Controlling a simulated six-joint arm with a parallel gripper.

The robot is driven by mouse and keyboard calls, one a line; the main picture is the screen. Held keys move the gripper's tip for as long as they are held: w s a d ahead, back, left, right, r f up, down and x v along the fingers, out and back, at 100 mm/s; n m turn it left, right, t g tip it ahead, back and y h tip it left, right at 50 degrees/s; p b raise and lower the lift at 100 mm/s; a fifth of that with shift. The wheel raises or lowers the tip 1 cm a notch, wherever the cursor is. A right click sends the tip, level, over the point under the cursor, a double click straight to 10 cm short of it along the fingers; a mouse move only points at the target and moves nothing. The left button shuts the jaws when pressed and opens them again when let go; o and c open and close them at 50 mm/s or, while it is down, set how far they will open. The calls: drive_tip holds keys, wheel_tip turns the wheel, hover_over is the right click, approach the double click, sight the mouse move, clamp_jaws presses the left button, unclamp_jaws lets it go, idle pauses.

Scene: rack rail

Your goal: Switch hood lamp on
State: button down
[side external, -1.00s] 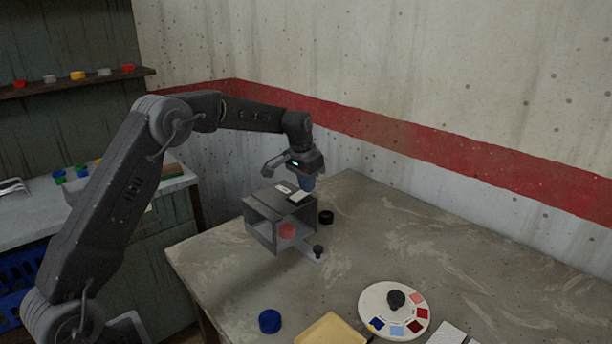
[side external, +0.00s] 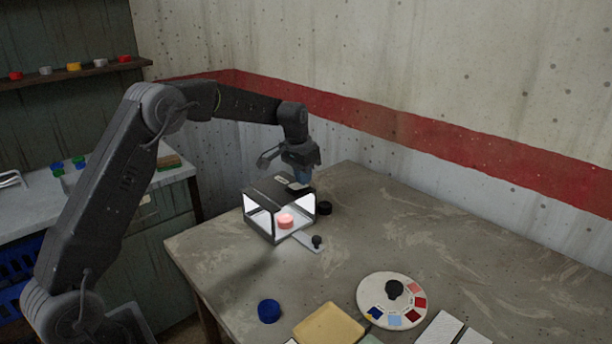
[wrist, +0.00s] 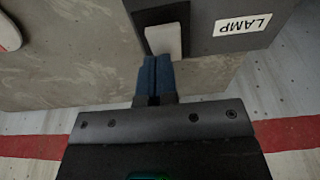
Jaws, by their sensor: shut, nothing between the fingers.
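The hood (side external: 262,222) is a dark box with an open front on the table. In the wrist view, the hood top (wrist: 200,15) carries a white label reading LAMP (wrist: 243,25) and a pale rocker switch (wrist: 163,40) in a dark recess. My gripper (wrist: 152,62) is shut and empty. Its blue fingertips are at the near edge of the switch; I cannot tell whether they touch it. In the side view my gripper (side external: 301,178) is over the back of the hood top.
A black round piece (side external: 324,208) lies right of the hood, and a small plate with a black knob (side external: 317,241) sticks out in front.

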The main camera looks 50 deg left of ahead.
sight(309, 186)
drive_tip(key=shift+s+r, duration=0.15)
drive_tip(key=shift+s, duration=0.05)
wheel_tip(309, 186, up, 14)
drive_tip(key=w, duration=0.2)
drive_tip(key=shift+w, duration=0.25)
idle(0.3)
idle(0.4)
